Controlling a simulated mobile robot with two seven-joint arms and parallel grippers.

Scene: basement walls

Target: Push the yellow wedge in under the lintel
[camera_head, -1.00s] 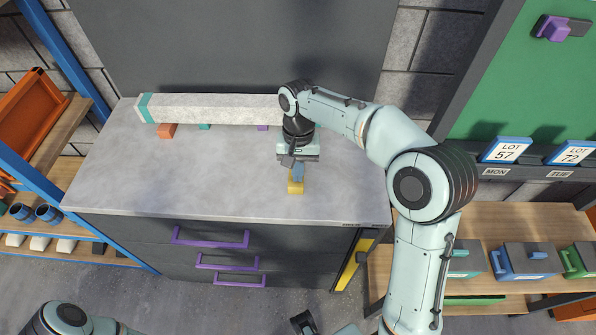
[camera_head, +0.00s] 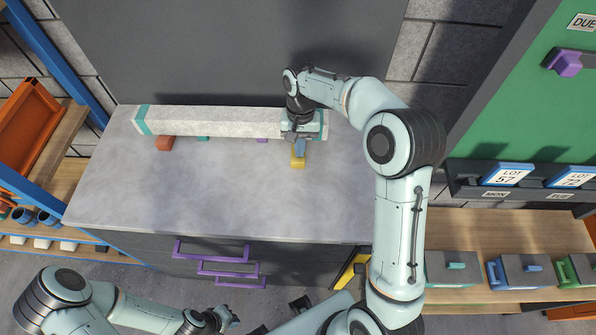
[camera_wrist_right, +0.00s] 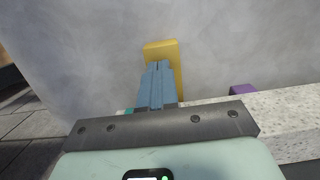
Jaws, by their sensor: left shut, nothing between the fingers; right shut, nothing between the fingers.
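The lintel (camera_head: 215,122) is a long speckled pale beam with teal bands, lying along the back of the grey worktop. The yellow wedge (camera_head: 298,162) lies on the worktop in front of its right end; it also shows in the right wrist view (camera_wrist_right: 160,50). My right gripper (camera_head: 300,147) is shut, its blue fingers pointing down over the wedge and partly hiding it. The wedge's far end is close to the lintel's front edge; whether it reaches underneath is hidden. My left gripper (camera_head: 228,318) is shut and empty, low in front of the cabinet.
Orange (camera_head: 165,143), teal (camera_head: 203,138) and purple (camera_head: 262,140) blocks show along the lintel's lower front edge. The worktop's (camera_head: 180,195) front and middle are clear. A dark wall panel (camera_head: 230,50) stands behind. Purple drawer handles (camera_head: 210,250) stick out in front.

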